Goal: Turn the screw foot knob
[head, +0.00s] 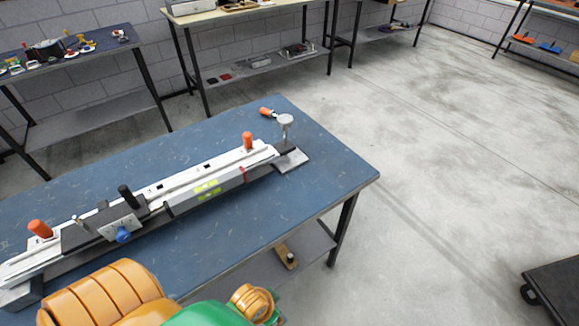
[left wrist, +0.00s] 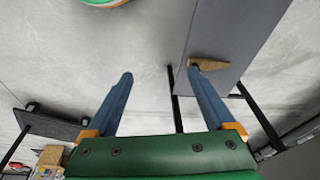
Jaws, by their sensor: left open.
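A long grey and white rail fixture (head: 205,188) lies diagonally across the blue workbench (head: 290,205). At its far right end, a pale grey round knob (head: 286,120) sits upright on a short stem above a flat foot plate (head: 291,160). It appears to be the screw foot knob. The knob is not in the left wrist view.
An orange-handled tool (head: 267,112) lies beside the knob. Orange knobs (head: 247,141) and a blue knob (head: 123,235) stick out of the fixture. A wooden piece (left wrist: 208,64) lies on the bench's lower shelf (left wrist: 212,35).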

